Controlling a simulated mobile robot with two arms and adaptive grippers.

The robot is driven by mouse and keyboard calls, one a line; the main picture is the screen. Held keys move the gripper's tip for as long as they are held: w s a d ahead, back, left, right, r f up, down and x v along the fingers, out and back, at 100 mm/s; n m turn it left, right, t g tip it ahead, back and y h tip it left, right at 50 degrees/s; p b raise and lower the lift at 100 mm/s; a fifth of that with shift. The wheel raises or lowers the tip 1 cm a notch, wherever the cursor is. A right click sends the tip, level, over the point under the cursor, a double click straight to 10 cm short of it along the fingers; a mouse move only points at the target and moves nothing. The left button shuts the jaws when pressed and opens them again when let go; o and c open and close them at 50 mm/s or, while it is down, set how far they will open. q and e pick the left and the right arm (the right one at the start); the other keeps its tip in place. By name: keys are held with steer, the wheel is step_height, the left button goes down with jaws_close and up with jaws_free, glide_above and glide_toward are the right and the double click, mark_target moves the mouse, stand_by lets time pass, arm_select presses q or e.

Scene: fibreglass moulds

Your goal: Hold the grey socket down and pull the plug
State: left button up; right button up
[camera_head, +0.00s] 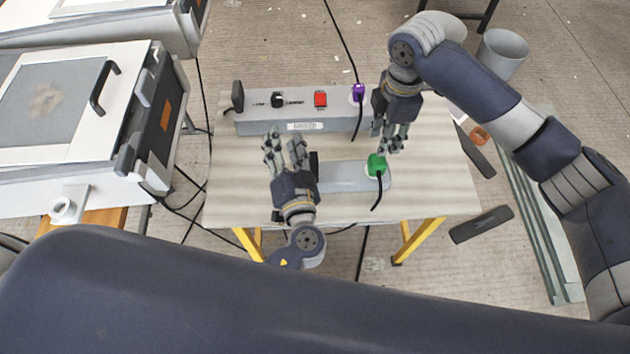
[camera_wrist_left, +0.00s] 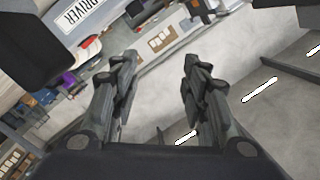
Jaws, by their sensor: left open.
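The grey socket (camera_head: 345,177) lies on the near part of the table, with a green plug (camera_head: 376,163) in its right end and a dark cord hanging from the plug. My left gripper (camera_head: 285,147) is open and empty, with its fingers pointing away from me, left of the socket. Its hand partly hides the socket's left end. Its two fingers stand apart in the left wrist view (camera_wrist_left: 160,75).
A longer grey box (camera_head: 260,122) with a red switch (camera_head: 320,99) and a purple plug (camera_head: 358,92) stands behind, near my left fingers. The table (camera_head: 440,195) is bare at its right front. A white machine (camera_head: 120,170) stands left; a bin (camera_head: 502,52) stands back right.

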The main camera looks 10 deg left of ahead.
mark_target(313, 153)
arm_select(q)
steer(key=w+d+r+n+h, duration=0.1)
steer(key=d+r+n+h, duration=0.15)
steer(key=d, duration=0.25)
steer(key=s+d+f+n, duration=0.1)
steer(key=s+f, duration=0.1)
steer(key=s+f+n+g, duration=0.1)
steer(key=s+f, duration=0.1)
steer(key=f, duration=0.1)
steer(key=s+d+f+n+h, duration=0.1)
steer(key=s+f, duration=0.1)
steer(key=shift+d+f+g, duration=0.3)
steer(key=shift+d+g, duration=0.05)
steer(key=shift+g, duration=0.05)
steer(key=x, duration=1)
steer(key=shift+w+f, duration=0.3)
steer(key=shift+f, duration=0.05)
steer(key=shift+c, duration=0.6)
jaws_close()
